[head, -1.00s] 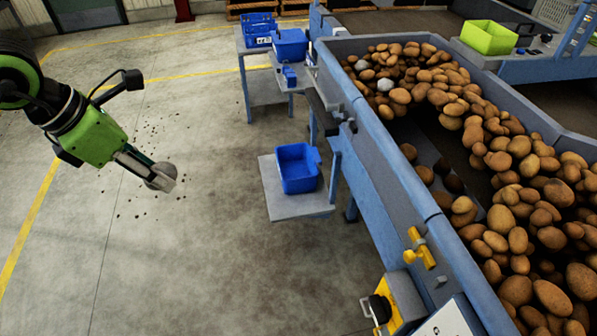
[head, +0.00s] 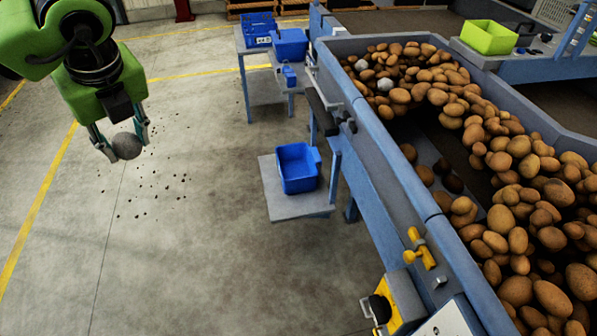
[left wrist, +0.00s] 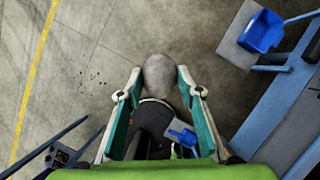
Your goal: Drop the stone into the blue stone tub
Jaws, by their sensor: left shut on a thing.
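My left gripper (head: 127,148) is shut on a grey, rounded stone (head: 126,146), held in the air above the floor at the left of the head view. In the left wrist view the stone (left wrist: 160,74) sits between the two teal-padded fingertips. An open blue tub (head: 297,172) stands on a low grey shelf (head: 272,196) beside the grader, well to the right of the stone and apart from it. A blue tub (left wrist: 262,31) also shows at the top right of the left wrist view. My right gripper is not in view.
The grader belt (head: 425,235) is heaped with potatoes (head: 500,150), with pale lumps (head: 385,84) near its far end. Another blue bin (head: 290,46) stands on a stand behind. A green crate (head: 488,38) is at the back right. Floor between gripper and shelf is clear, with scattered dark crumbs.

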